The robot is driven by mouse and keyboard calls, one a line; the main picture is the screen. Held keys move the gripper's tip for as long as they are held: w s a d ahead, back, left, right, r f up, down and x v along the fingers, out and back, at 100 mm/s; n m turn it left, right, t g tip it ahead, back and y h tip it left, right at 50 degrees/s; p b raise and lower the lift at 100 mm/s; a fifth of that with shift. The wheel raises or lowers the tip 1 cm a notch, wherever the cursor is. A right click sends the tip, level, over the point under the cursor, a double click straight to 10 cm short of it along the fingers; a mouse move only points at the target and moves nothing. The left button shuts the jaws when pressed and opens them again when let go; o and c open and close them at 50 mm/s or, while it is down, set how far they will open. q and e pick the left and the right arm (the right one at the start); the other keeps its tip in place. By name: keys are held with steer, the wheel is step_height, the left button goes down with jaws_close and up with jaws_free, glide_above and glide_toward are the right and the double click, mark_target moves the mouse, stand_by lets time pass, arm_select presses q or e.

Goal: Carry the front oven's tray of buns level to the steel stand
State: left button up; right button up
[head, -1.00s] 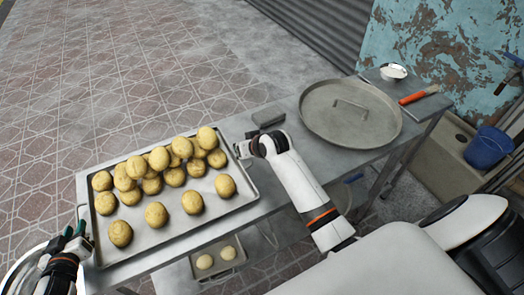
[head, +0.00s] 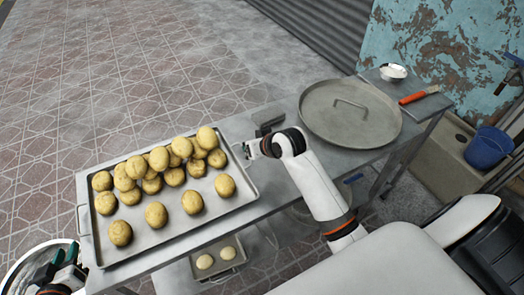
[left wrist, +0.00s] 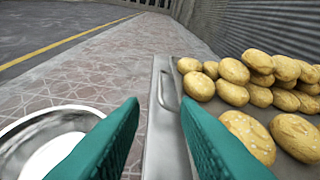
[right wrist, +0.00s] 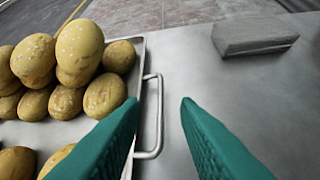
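The tray of buns (head: 165,225) sits flat on the steel stand (head: 272,190), with several golden buns (head: 156,214) piled toward its far side. My left gripper (head: 58,262) is beside the tray's left end. In the left wrist view its green fingers (left wrist: 160,130) are apart, with the left handle (left wrist: 165,90) ahead between them, untouched. My right gripper (head: 246,149) is just off the tray's right end. In the right wrist view its fingers (right wrist: 160,130) are open and empty, with the right handle (right wrist: 158,115) showing between them.
A round lid (head: 350,118) with a handle lies on the stand's right part. A grey block (head: 268,117), a white bowl (head: 393,71) and an orange-handled tool (head: 415,97) are near it. A small tray (head: 232,244) with two dough balls is below. A round basin (left wrist: 85,115) stands at left.

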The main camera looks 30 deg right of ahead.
steer(key=v, duration=0.5)
steer(key=shift+s+r, duration=0.1)
steer(key=shift+s, duration=0.1)
stand_by(0.3)
